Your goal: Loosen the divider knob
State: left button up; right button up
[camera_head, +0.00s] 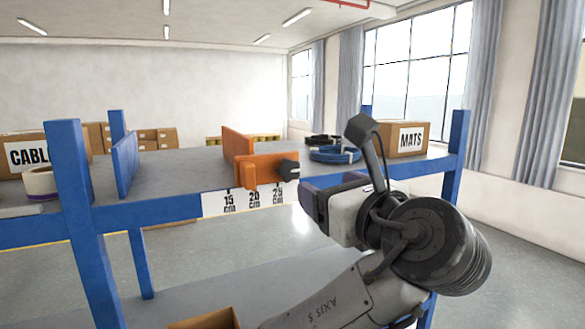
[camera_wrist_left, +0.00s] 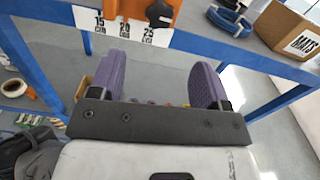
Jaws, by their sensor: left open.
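The divider knob (camera_head: 288,170) is dark and sits on the front of the orange divider's clamp block (camera_head: 255,172), at the shelf's front edge. It also shows at the top of the left wrist view (camera_wrist_left: 160,14). The orange divider plate (camera_head: 237,145) runs back across the shelf. My left gripper (camera_head: 311,198) is just right of and below the knob in the head view, apart from it. Its purple fingers (camera_wrist_left: 160,70) stand wide open and empty in the left wrist view. My right gripper is in neither view.
A white scale (camera_head: 241,200) marked 15, 20 and 25 cm hangs below the clamp. A blue divider (camera_head: 125,163) stands left. A blue coil (camera_head: 334,154) and a MATS box (camera_head: 404,138) are at the right. The mid-shelf is clear.

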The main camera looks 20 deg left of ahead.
aim_at(291, 168)
pick_arm(q)
jog(key=shift+m, duration=0.5)
jog(key=p+x, duration=0.7)
jog(key=x, duration=0.5)
jog(key=shift+p, duration=0.3)
jog(key=shift+p+x, duration=0.3)
jog(key=shift+x, duration=0.6)
jog(key=shift+f, duration=0.1)
jog(key=shift+c, duration=0.5)
jog(key=c, duration=0.8)
